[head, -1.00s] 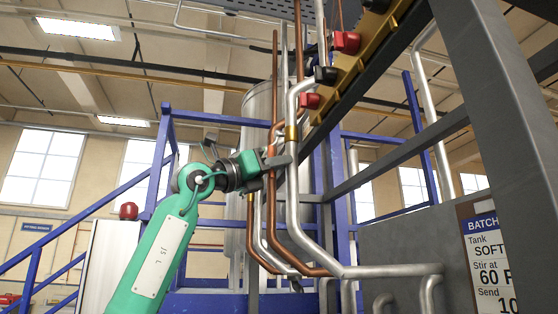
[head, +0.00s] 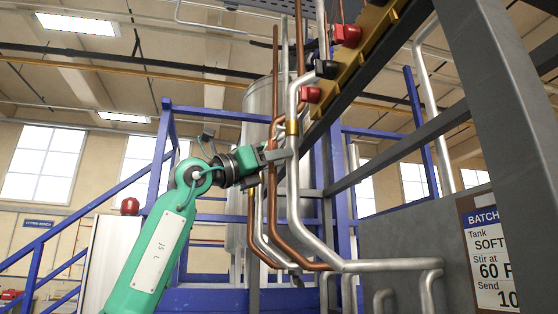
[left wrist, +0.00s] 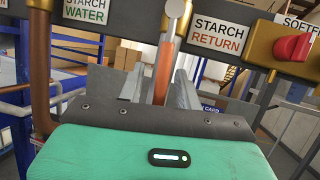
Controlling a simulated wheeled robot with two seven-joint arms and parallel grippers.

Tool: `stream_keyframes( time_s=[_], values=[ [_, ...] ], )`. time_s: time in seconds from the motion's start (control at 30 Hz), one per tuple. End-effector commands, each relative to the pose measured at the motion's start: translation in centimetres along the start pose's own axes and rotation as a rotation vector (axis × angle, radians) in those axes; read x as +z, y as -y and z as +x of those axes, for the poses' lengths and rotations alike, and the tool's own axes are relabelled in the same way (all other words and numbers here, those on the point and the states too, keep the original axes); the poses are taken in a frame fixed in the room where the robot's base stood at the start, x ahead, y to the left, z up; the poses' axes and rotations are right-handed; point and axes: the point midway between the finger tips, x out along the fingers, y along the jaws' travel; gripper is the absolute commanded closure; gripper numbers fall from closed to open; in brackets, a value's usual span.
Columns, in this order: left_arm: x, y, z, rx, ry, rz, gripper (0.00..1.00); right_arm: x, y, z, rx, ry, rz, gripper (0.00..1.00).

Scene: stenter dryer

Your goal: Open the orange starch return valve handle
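The orange handle (left wrist: 163,75) hangs from a pale grey rounded end in the left wrist view, left of the white "STARCH RETURN" label (left wrist: 221,37). My left gripper (left wrist: 143,88) is open, with one grey finger on each side of the handle in that view. The right finger appears closer to the handle; I cannot tell whether it touches. The handle's lower end is hidden behind the gripper body. In the head view my left gripper (head: 282,154) is up among the vertical pipes, where I cannot pick out the handle. My right gripper is not in view.
A red knob (left wrist: 292,47) sits on a brass valve body right of the label. A copper pipe (left wrist: 40,75) runs down on the left. Silver pipes (head: 292,190) stand close to my gripper in the head view. A grey sloping beam (head: 400,150) crosses at right.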

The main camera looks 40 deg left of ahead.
Motion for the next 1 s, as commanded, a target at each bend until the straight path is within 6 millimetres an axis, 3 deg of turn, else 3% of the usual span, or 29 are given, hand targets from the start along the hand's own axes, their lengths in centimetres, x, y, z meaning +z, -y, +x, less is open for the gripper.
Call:
stream_keyframes(
  time_s=[0.3, 0.53, 0.7, 1.0],
  values=[
    [-0.5, -0.1, -6.9, 0.002, 0.002, 0.001, 0.65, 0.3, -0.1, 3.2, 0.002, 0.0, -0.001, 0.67],
    [-0.4, -0.1, -11.2, 0.001, 0.0, 0.0, 0.65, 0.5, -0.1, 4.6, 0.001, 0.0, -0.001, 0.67],
    [-0.2, -0.1, -12.8, 0.0, -0.001, 0.0, 0.65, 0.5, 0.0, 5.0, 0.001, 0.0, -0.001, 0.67],
    [-0.1, -0.1, -13.1, 0.0, -0.002, 0.0, 0.65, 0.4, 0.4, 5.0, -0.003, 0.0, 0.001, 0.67]
  ],
)
